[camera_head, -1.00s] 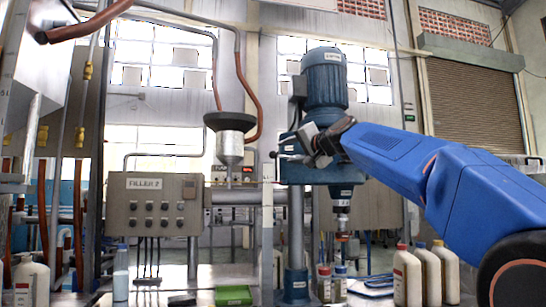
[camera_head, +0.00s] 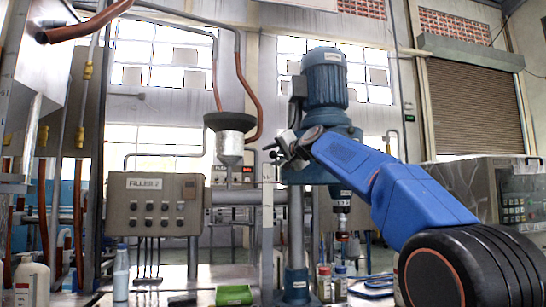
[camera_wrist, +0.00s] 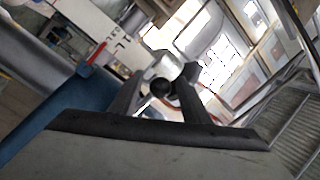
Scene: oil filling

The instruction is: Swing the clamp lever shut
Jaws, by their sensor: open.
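The clamp lever shows as a small black ball knob (camera_head: 272,154) on a thin rod, left of the blue drill-like mixer head (camera_head: 325,88). My gripper (camera_head: 284,148) is just beside the knob, in front of the mixer's left side. In the wrist view the black knob (camera_wrist: 162,87) lies between my two open fingers (camera_wrist: 160,98), apart from both as far as I can see. A pale rod runs down from it. The lever's pivot and the clamp are hidden or too small to tell.
A grey panel marked FILLER 2 (camera_head: 155,204) and a metal funnel (camera_head: 230,147) stand to the left. A grey control box (camera_head: 490,195) stands at the right.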

